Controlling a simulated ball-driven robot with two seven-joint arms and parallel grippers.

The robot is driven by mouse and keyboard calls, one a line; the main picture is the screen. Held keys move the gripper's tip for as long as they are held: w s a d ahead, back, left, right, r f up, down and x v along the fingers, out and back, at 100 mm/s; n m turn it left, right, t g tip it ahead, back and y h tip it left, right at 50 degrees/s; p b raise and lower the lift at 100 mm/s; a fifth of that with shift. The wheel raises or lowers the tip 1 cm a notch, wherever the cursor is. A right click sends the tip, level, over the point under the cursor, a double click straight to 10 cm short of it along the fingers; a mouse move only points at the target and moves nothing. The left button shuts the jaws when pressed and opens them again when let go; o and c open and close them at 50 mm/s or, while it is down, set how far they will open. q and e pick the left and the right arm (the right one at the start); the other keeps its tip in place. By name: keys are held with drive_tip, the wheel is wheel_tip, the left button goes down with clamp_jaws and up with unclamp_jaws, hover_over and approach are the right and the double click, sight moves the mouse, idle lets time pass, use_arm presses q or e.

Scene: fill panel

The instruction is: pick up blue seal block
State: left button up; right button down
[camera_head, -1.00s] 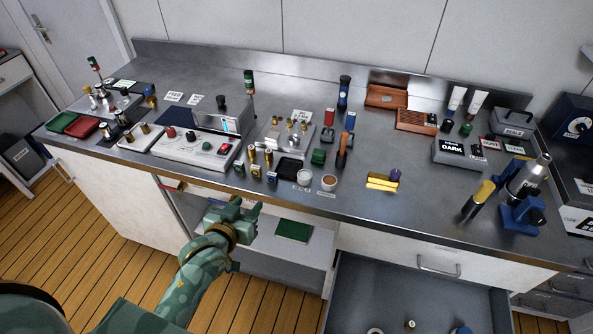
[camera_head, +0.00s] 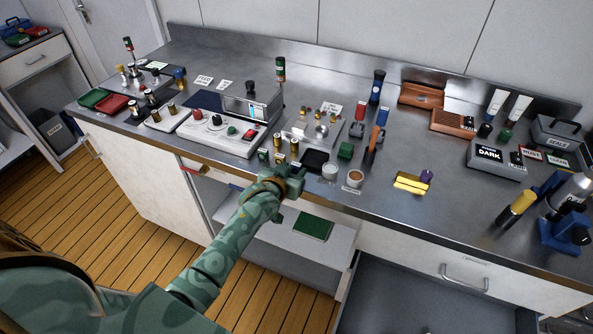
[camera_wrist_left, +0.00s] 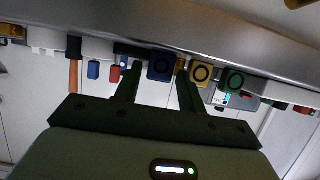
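The blue seal block (camera_wrist_left: 161,66) shows a dark ring on its face in the left wrist view, at the front edge of the counter. It sits between and beyond the two fingers of my left gripper (camera_wrist_left: 158,88), which is open and empty. A yellow block (camera_wrist_left: 200,72) and a green block (camera_wrist_left: 232,80) with similar rings stand beside it. In the head view my left gripper (camera_head: 292,176) is at the counter's front edge and largely hides the blue block. My right gripper is not in view.
A black tray (camera_head: 315,161), a white cup (camera_head: 330,172) and a brown-filled cup (camera_head: 355,179) stand close to the right of the gripper. Brass cylinders (camera_head: 280,144) stand just behind. Below the counter are an open shelf (camera_head: 285,240) and a pulled-out drawer (camera_head: 430,300).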

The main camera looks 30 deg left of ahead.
use_arm(q)
drive_tip(key=shift+x, duration=0.9)
drive_tip(key=shift+s, duration=0.15)
drive_tip(key=c, duration=0.7)
drive_tip(key=shift+r, duration=0.1)
